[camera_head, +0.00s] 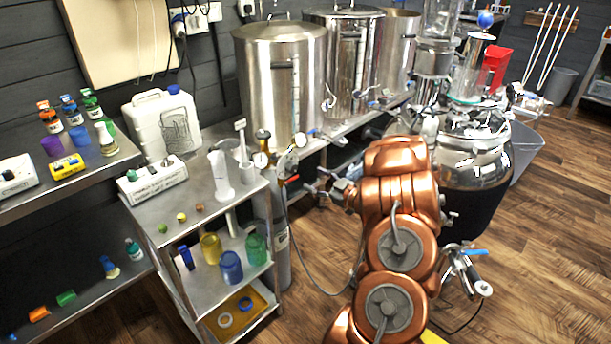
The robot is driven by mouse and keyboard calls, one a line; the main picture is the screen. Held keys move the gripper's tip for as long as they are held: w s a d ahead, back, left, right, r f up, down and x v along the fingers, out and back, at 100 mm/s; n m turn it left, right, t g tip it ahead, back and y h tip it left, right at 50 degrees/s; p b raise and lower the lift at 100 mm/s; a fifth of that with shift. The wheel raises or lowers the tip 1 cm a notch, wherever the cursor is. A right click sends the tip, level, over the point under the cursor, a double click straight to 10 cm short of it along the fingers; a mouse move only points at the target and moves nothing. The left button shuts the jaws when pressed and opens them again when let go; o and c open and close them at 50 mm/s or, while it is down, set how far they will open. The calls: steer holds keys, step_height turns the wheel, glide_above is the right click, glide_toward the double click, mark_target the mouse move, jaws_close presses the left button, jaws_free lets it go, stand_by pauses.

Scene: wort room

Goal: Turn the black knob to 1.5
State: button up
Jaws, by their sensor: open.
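My copper arm rises from the bottom of the head view and reaches forward and left. My gripper (322,187) is open at its end, right of a gas regulator with round gauges (299,140). The regulator sits on top of a grey gas cylinder (281,250) beside the steel cart. A small dark-topped knob (263,134) stands on the left of the regulator; I cannot tell for certain that it is the black knob. No scale or number is readable. The gripper appears apart from the regulator, and its fingertips are small and partly hidden by my arm.
The steel cart (165,238) holds a white instrument (152,182) and plastic cylinders. A hose (312,282) hangs from the regulator toward my arm. Large steel kettles (280,85) stand behind on a bench.

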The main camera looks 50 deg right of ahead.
steer(key=shift+s, duration=1.35)
